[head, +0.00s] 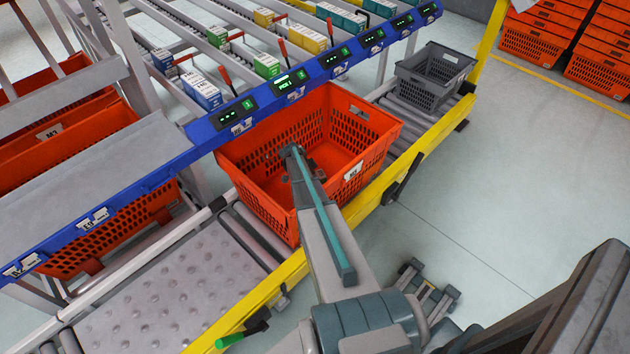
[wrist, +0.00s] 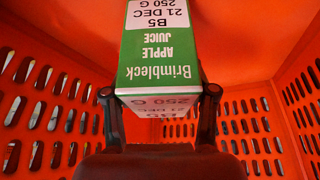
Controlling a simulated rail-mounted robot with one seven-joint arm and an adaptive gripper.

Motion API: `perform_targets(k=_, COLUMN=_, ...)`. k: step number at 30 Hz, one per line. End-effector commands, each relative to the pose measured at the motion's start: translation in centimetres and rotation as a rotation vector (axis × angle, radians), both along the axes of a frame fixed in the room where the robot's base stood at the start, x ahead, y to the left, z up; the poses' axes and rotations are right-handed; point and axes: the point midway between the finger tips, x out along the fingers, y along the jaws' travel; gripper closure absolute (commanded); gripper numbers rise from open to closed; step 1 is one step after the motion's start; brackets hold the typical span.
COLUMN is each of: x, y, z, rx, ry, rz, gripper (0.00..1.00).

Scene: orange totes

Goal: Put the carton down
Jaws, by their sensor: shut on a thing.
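My gripper (wrist: 157,95) is shut on a green and white apple juice carton (wrist: 158,62), with one finger on each side of it. The wrist view shows the carton's lettering upside down. The perforated walls of an orange tote (wrist: 55,60) surround the carton and fingers in that view. In the head view my arm reaches down into this orange tote (head: 375,152) on the roller conveyor. The carton is hidden there behind my arm. I cannot tell whether the carton touches the tote floor.
A smaller grey tote (head: 432,88) stands farther along the conveyor. A blue shelf rail (head: 310,78) with green displays runs behind the orange tote, with several cartons on the lanes above. A yellow rail (head: 400,170) borders the conveyor's near side.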

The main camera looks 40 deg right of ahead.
Motion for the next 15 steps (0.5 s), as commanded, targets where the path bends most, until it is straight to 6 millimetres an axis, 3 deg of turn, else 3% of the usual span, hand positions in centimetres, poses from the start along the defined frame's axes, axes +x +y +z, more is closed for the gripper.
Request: perform_targets(k=15, x=0.02, y=-0.01, z=-1.33, rx=0.0, ry=-0.001, rz=0.0, gripper=0.85)
